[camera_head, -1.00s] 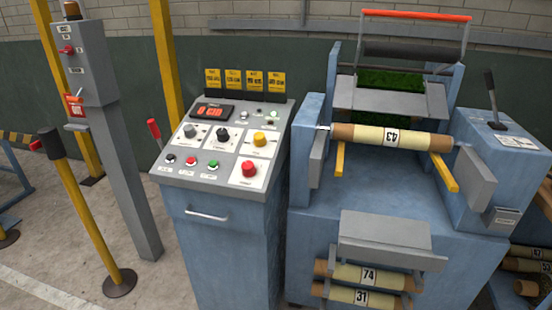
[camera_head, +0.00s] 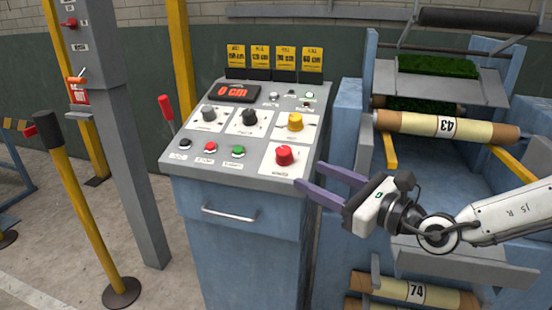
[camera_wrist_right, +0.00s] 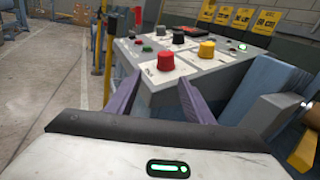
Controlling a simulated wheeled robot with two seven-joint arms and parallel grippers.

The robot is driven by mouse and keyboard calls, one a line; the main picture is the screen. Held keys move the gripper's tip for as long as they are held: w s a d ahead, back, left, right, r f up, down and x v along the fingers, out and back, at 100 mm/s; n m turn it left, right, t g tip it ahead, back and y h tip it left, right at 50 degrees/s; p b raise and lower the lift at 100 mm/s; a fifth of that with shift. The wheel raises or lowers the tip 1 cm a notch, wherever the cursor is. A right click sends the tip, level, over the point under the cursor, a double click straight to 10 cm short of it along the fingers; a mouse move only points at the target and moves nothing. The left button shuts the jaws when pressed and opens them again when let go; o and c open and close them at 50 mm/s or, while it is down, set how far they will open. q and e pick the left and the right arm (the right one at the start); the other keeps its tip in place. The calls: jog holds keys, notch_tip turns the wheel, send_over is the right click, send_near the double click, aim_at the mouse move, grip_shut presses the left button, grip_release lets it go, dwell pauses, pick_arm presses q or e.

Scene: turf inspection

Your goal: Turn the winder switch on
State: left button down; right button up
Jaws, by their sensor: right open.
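The control panel (camera_head: 240,178) carries a grey knob (camera_head: 209,113), a black knob (camera_head: 249,118), a yellow knob (camera_head: 295,121) and a larger red knob (camera_head: 285,155). Their labels are too small to read, so I cannot tell which is the winder switch. My right gripper (camera_head: 309,178) is open and empty, with purple fingers pointing left at the panel's right front corner, just right of the red knob. In the right wrist view, the red knob (camera_wrist_right: 165,61) shows beyond and between the fingers, with the yellow knob (camera_wrist_right: 206,49) behind. My left gripper is out of view.
A display (camera_head: 232,93) reads 0 cm, below several yellow cards. Small black, red and green buttons line the panel's front. The blue machine with roll 43 (camera_head: 447,127) stands right. A grey post (camera_head: 128,130) and a yellow post (camera_head: 85,205) stand left.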

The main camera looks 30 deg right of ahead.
aim_at(290, 154)
jog(key=w+r, duration=0.1)
jog(key=w, duration=0.1)
jog(key=w+r+n+p, duration=0.1)
jog(key=w, duration=0.2)
jog(key=w+a+n, duration=0.1)
jog(key=w, duration=0.2)
jog(key=shift+w+r+p, duration=0.25)
jog(key=shift+r+p, duration=0.05)
jog(key=shift+r, duration=0.1)
jog(key=shift+w+a+f+p, duration=0.15)
jog(key=shift+w+p, duration=0.15)
jog(key=shift+w, duration=0.35)
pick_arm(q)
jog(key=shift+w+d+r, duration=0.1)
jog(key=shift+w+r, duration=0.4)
pick_arm(e)
jog(key=shift+w+a+f, duration=0.1)
jog(key=shift+w+a, duration=0.05)
jog(key=shift+w, duration=0.15)
